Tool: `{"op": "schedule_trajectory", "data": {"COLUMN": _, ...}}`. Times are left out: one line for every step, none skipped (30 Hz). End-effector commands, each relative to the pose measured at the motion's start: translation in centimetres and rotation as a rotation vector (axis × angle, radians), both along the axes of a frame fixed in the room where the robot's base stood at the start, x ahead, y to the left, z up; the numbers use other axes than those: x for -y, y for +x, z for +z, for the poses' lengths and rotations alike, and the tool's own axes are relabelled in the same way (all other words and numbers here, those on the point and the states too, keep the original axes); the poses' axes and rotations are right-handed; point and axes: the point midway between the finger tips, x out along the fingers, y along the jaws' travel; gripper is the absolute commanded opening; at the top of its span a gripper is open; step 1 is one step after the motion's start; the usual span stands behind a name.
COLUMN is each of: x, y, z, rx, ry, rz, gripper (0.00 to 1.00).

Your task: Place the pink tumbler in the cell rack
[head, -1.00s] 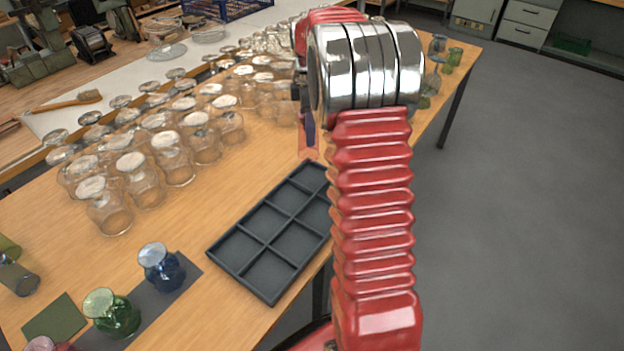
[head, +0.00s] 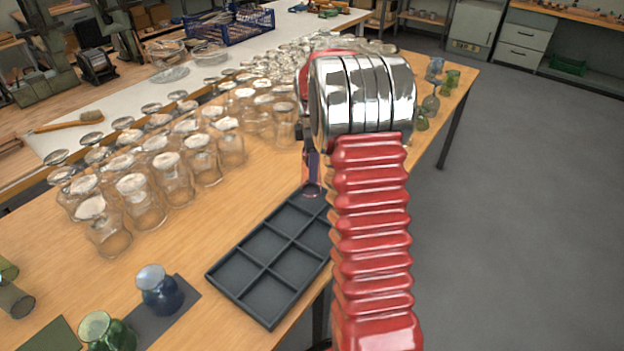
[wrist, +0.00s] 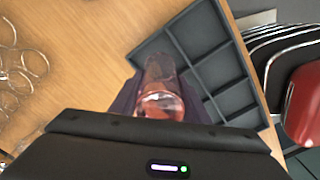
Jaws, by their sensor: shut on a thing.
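The pink tumbler (wrist: 160,88) is clear glass with a pink tint, held between the dark fingers of my gripper (wrist: 160,100). In the head view the tumbler (head: 312,187) hangs below my gripper (head: 311,165) at the far end of the cell rack. The dark grey cell rack (head: 268,258) lies on the wooden table, and its visible cells are empty. My red arm hides its right side. In the wrist view the rack (wrist: 205,40) spreads behind and right of the tumbler. I cannot tell whether the tumbler touches the rack.
Rows of clear glass jars (head: 170,180) stand left of the rack. A blue vase (head: 160,290) on a dark mat and a green vase (head: 106,333) are at front left. Several coloured glasses (head: 437,85) stand at the table's far right end. The table edge runs along the rack's right.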

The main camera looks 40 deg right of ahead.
Motion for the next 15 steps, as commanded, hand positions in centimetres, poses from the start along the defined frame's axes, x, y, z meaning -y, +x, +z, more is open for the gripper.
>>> {"op": "schedule_trajectory", "data": {"x": 0.0, "y": 0.0, "z": 0.1, "rx": 0.001, "ry": 0.0, "rz": 0.0, "gripper": 0.06}}
{"op": "schedule_trajectory", "data": {"x": 0.0, "y": 0.0, "z": 0.1, "rx": 0.001, "ry": 0.0, "rz": 0.0, "gripper": 0.06}}
{"op": "schedule_trajectory", "data": {"x": 0.0, "y": 0.0, "z": 0.1, "rx": 0.002, "ry": -0.001, "rz": 0.0, "gripper": 0.06}}
{"op": "schedule_trajectory", "data": {"x": 0.0, "y": 0.0, "z": 0.1, "rx": 0.002, "ry": -0.001, "rz": 0.0, "gripper": 0.06}}
{"op": "schedule_trajectory", "data": {"x": 0.0, "y": 0.0, "z": 0.1, "rx": 0.001, "ry": 0.0, "rz": 0.0, "gripper": 0.06}}
{"op": "schedule_trajectory", "data": {"x": 0.0, "y": 0.0, "z": 0.0, "rx": 0.001, "ry": 0.0, "rz": 0.0, "gripper": 0.06}}
{"op": "schedule_trajectory", "data": {"x": 0.0, "y": 0.0, "z": -0.2, "rx": 0.001, "ry": 0.0, "rz": 0.0, "gripper": 0.06}}
{"op": "schedule_trajectory", "data": {"x": 0.0, "y": 0.0, "z": -0.4, "rx": 0.0, "ry": 0.0, "rz": 0.0, "gripper": 0.06}}
{"op": "schedule_trajectory", "data": {"x": 0.0, "y": 0.0, "z": -0.8, "rx": 0.0, "ry": 0.0, "rz": 0.0, "gripper": 0.06}}
{"op": "schedule_trajectory", "data": {"x": 0.0, "y": 0.0, "z": -1.1, "rx": 0.0, "ry": 0.0, "rz": -0.001, "gripper": 0.06}}
{"op": "schedule_trajectory", "data": {"x": 0.0, "y": 0.0, "z": -1.5, "rx": -0.001, "ry": 0.0, "rz": -0.001, "gripper": 0.06}}
{"op": "schedule_trajectory", "data": {"x": 0.1, "y": 0.0, "z": -2.1, "rx": -0.001, "ry": 0.0, "rz": -0.001, "gripper": 0.06}}
{"op": "schedule_trajectory", "data": {"x": 0.1, "y": -0.1, "z": -2.6, "rx": -0.001, "ry": 0.0, "rz": -0.002, "gripper": 0.06}}
{"op": "schedule_trajectory", "data": {"x": 0.1, "y": 0.0, "z": -3.1, "rx": -0.001, "ry": 0.0, "rz": -0.002, "gripper": 0.06}}
{"op": "schedule_trajectory", "data": {"x": 0.1, "y": -0.1, "z": -3.6, "rx": -0.002, "ry": 0.001, "rz": -0.002, "gripper": 0.06}}
